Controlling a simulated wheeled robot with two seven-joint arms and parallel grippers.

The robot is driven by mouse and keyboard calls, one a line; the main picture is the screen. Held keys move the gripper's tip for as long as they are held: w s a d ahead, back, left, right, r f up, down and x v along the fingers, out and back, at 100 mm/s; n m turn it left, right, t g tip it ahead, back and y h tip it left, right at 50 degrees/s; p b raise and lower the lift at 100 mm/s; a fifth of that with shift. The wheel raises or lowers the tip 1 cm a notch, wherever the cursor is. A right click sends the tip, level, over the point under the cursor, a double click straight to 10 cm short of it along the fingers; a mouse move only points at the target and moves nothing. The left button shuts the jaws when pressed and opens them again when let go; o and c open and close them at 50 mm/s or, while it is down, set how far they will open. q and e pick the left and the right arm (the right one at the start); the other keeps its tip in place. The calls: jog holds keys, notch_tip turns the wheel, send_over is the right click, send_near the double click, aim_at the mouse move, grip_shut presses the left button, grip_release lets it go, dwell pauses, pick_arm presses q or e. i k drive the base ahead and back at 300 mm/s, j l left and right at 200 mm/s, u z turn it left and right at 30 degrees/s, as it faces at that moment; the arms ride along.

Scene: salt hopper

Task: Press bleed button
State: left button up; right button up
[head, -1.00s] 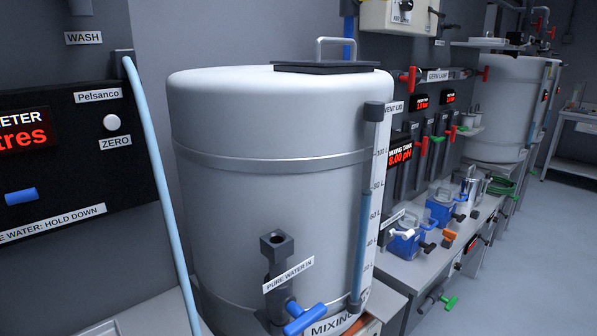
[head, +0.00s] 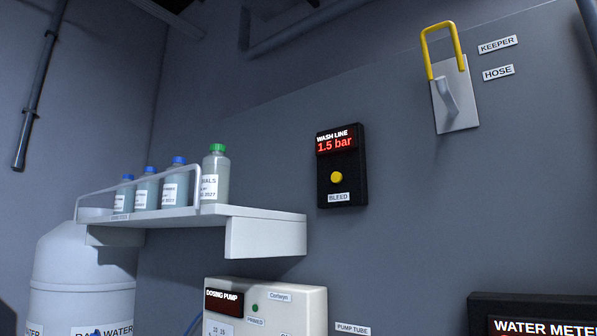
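The bleed button (head: 336,177) is a round yellow button on a black wall panel (head: 358,190) near the middle of the head view. A white label reading BLEED (head: 339,197) sits just below it. Above it a red display (head: 336,145) reads WASH LINE 1.5 bar. Neither of my grippers shows in this view, so nothing is seen touching the button.
A white shelf (head: 265,238) with several bottles, one green-capped (head: 216,172), juts out left of the panel. Below are a dosing pump box (head: 285,298) and a water meter (head: 535,305). A yellow keeper (head: 426,50) over a hose plate (head: 460,112) is at upper right.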

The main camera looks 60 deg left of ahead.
aim_at(336, 177)
jog(key=u, duration=1.7)
